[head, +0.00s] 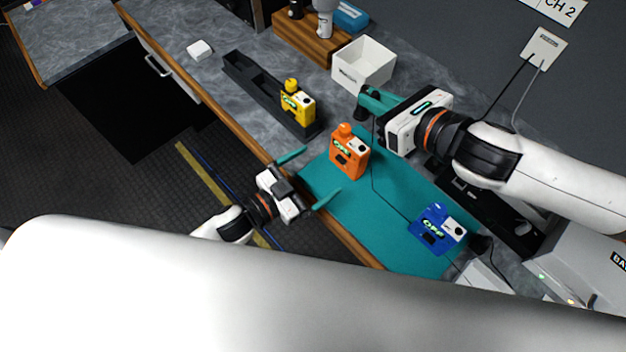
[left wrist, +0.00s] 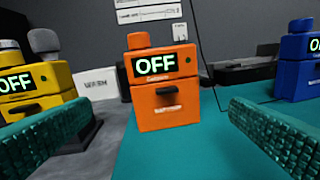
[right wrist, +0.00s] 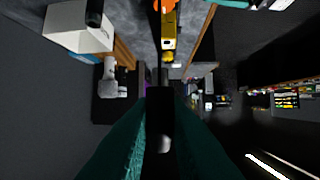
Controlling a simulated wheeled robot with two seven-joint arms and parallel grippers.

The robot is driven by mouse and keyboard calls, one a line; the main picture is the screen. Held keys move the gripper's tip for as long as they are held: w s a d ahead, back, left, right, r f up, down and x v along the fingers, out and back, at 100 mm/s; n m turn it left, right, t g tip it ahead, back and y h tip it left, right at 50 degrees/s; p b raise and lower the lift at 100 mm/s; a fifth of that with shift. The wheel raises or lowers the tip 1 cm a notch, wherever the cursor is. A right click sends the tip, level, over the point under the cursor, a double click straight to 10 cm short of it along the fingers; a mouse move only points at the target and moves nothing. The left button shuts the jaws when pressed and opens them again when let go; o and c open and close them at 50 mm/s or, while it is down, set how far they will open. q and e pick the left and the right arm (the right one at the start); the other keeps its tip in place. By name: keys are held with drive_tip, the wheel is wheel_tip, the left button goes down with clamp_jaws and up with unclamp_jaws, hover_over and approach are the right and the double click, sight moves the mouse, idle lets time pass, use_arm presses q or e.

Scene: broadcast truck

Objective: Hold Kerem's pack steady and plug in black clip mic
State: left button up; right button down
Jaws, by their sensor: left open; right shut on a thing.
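An orange pack (head: 350,155) with a lit OFF display stands upright on the teal mat (head: 390,220). It also shows straight ahead in the left wrist view (left wrist: 165,100). A yellow pack (head: 297,106) and a blue pack (head: 437,230) also show OFF; their small name labels are unreadable. My left gripper (head: 309,178) is open and empty at the mat's front edge, its fingers pointing toward the orange pack, apart from it. My right gripper (head: 366,101) is shut on a black clip mic (right wrist: 160,115), held behind the orange pack; its far end is partly hidden.
A thin black cable runs over the mat behind the orange pack toward the blue one. A dark tray (head: 245,72) lies by the yellow pack. A white bin (head: 363,65) and wooden block (head: 300,35) stand at the back. The mat between orange and blue packs is mostly clear.

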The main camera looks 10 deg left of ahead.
sight(344, 157)
use_arm(q)
drive_tip(key=s+n, duration=0.1)
drive_tip(key=n+t+y, duration=0.1)
drive_tip(key=shift+s+d+n+t, duration=0.3)
drive_tip(key=shift+s, duration=0.05)
drive_tip(key=x, duration=1.2)
drive_tip(key=shift+f, duration=0.1)
drive_tip(key=c, duration=1.1)
drive_tip(key=shift+c, duration=0.2)
use_arm(e)
drive_tip(key=shift+f+m+t+h, duration=0.4)
drive_tip(key=shift+f+m+h, duration=0.1)
drive_tip(key=shift+f, duration=0.6)
drive_tip(key=shift+f+m+t+h, duration=0.4)
drive_tip(key=shift+f+m+h, duration=0.1)
drive_tip(key=shift+f, duration=0.6)
